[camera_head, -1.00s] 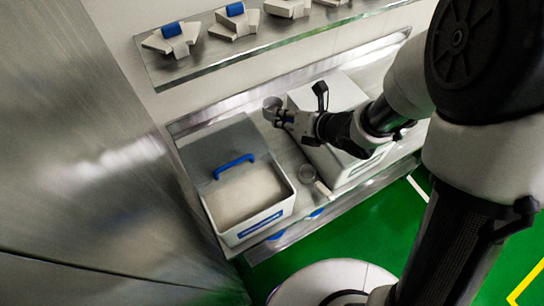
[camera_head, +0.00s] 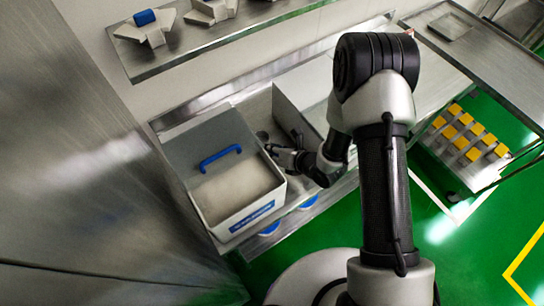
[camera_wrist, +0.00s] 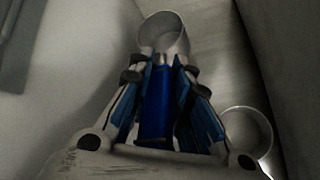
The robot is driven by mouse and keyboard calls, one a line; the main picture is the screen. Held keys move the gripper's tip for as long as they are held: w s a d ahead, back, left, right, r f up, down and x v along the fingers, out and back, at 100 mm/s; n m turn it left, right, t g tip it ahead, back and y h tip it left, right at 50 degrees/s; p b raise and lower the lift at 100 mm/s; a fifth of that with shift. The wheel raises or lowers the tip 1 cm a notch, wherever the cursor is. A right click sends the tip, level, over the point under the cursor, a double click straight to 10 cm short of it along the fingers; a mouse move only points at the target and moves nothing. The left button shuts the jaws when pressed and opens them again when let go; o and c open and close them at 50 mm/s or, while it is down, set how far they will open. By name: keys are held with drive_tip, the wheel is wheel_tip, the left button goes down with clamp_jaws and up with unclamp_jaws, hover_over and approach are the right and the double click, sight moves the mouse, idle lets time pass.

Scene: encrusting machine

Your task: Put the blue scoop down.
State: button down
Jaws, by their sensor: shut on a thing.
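The blue scoop has a blue handle (camera_wrist: 158,105) and a round pale metal cup (camera_wrist: 163,35) in the wrist view. My gripper (camera_wrist: 158,75) is shut on the handle, with a finger on each side, and the cup points away from it. In the head view my gripper (camera_head: 275,149) is low in the gap between the white powder bin and the grey box, and the scoop's cup (camera_head: 262,136) shows small and dark ahead of it. I cannot tell whether the scoop touches the shelf.
The powder bin (camera_head: 246,224) with a blue lid handle (camera_head: 220,157) is on the left. The grey box (camera_head: 302,110) is on the right. A second round cup (camera_wrist: 247,134) lies close to my gripper's right. A shelf with metal parts (camera_head: 235,50) is above.

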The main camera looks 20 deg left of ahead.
drive_tip(key=shift+f, duration=1.85)
drive_tip(key=shift+f+b, duration=0.15)
drive_tip(key=shift+b, duration=0.25)
drive_tip(key=c, duration=1.8)
unclamp_jaws()
drive_tip(key=shift+d+r+p, duration=0.1)
drive_tip(key=shift+r+p, duration=0.2)
drive_tip(key=v, duration=1.1)
drive_tip(key=shift+s+d+p, duration=0.25)
drive_tip(key=shift+d+p, duration=0.05)
drive_tip(key=shift+d, duration=0.05)
